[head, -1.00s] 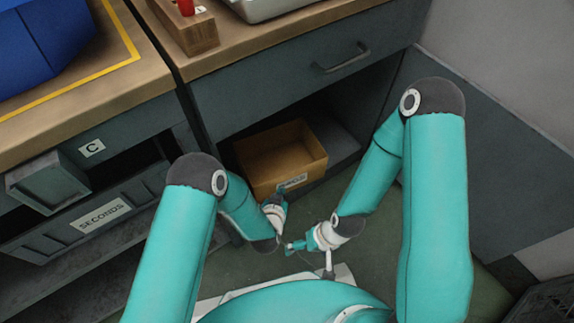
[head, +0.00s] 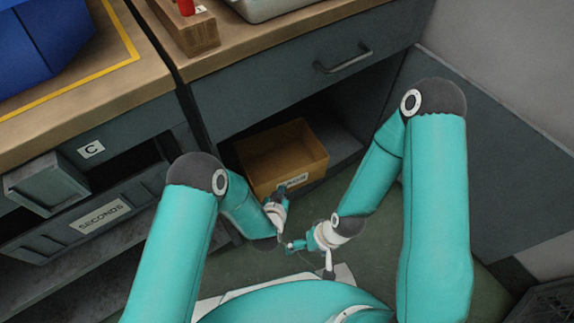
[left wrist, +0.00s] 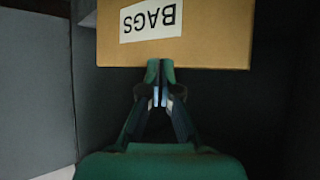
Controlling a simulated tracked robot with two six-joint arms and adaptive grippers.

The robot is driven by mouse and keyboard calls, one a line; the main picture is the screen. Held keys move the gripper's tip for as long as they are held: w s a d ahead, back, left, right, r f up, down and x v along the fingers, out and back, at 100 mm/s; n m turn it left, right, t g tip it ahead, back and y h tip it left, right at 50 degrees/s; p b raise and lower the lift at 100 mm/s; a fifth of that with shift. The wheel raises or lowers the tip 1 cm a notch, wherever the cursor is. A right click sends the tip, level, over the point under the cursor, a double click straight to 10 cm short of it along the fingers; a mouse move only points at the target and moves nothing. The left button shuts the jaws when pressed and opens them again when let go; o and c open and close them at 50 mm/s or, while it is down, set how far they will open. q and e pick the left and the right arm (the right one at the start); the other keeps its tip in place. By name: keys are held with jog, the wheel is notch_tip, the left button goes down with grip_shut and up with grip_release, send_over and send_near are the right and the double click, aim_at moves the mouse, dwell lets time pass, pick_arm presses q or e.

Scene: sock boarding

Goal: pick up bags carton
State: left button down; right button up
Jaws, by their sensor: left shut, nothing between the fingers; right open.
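The bags carton (head: 287,150) is an open-topped brown box in the open bay under a drawer. My right gripper (head: 290,246) is open and empty, lower down and clear of the carton.
A drawer with a handle (head: 343,59) is above the bay. A cabinet with a SECONDS bin (head: 100,214) stands at left, and a dark panel (head: 490,160) at right. A wooden block (head: 187,30) and a pale tray (head: 262,8) are on the worktop.

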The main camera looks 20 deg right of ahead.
pick_arm(q)
jog(key=s+a+r+p, duration=0.1)
jog(key=s+a+p, duration=0.2)
jog(key=s, duration=0.8)
jog(key=shift+a+r, duration=0.15)
jog(key=shift+a, duration=0.9)
